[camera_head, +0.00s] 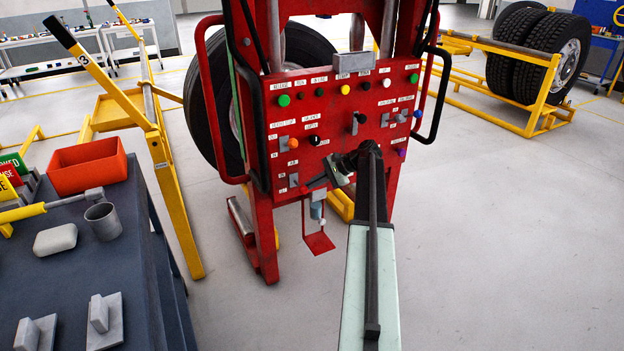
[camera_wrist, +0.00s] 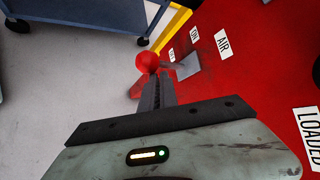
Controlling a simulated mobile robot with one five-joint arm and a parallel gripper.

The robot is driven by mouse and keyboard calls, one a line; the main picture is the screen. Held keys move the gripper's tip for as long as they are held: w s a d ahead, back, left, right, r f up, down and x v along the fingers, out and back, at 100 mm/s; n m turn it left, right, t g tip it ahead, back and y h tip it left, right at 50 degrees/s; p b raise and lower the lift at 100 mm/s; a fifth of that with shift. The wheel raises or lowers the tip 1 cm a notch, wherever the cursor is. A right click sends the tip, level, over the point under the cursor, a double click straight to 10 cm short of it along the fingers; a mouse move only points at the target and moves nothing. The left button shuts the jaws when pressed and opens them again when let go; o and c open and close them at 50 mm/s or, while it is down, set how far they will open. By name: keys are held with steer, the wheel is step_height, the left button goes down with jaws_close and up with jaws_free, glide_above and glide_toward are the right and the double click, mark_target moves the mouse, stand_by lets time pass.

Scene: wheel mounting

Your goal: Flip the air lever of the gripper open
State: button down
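The air lever (camera_wrist: 148,63) has a round red knob and rises from a grey plate (camera_wrist: 183,67) on the red panel, next to an AIR label, in the wrist view. My gripper (camera_wrist: 157,82) has its two dark fingers close together, with no clear gap between them. Their tips are right at the knob; whether they touch it I cannot tell. The knob appears just beyond the tips, not between them. In the head view my gripper (camera_head: 318,182) is in front of the lower left of the control panel (camera_head: 335,105); the lever's knob is not clear there.
The red machine carries several buttons and switches, with a large tyre (camera_head: 205,100) behind its left side. A blue-grey table (camera_head: 85,270) with a mug (camera_head: 103,222) and other items stands at left. A yellow frame (camera_head: 180,200) stands between.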

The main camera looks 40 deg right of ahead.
steer(key=shift+w+a+r+p, duration=0.35)
steer(key=shift+w+a+r, duration=0.1)
steer(key=shift+r, duration=0.15)
stand_by(0.7)
steer(key=shift+r, duration=0.2)
stand_by(0.5)
steer(key=shift+d+r+p, duration=0.15)
steer(key=shift+r+p, duration=0.35)
steer(key=shift+p, duration=0.4)
steer(key=shift+f, duration=0.1)
steer(key=s+d+r+p, duration=0.3)
steer(key=d, duration=0.5)
steer(key=shift+s+d+r, duration=0.2)
steer(key=shift+s+r, duration=0.05)
steer(key=shift+r, duration=0.1)
